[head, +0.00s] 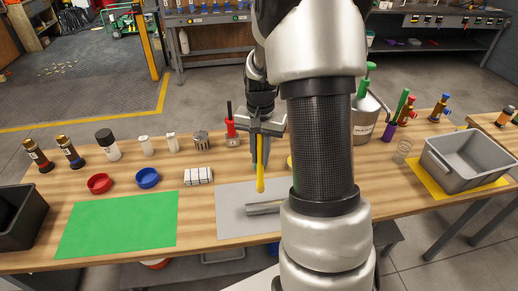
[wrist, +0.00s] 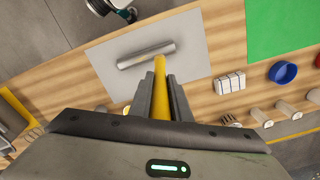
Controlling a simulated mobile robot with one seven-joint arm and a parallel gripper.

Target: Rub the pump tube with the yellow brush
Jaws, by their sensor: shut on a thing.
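My gripper (head: 261,150) is shut on the yellow brush (head: 260,184), which points down from the fingers above the grey mat. In the wrist view the brush (wrist: 160,80) sits between my two fingers, its tip close to the metal pump tube (wrist: 146,55). The pump tube also shows in the head view (head: 264,208), lying on the grey mat (head: 230,195), its right end hidden by my arm. I cannot tell whether the brush touches the tube.
A green mat (head: 118,223), red cap (head: 99,183), blue cap (head: 147,178) and white striped block (head: 198,176) lie left of the grey mat. Bottles and a red-handled tool (head: 231,128) stand behind. A grey bin (head: 465,160) sits on a yellow mat at right; a dark bin (head: 22,215) is at far left.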

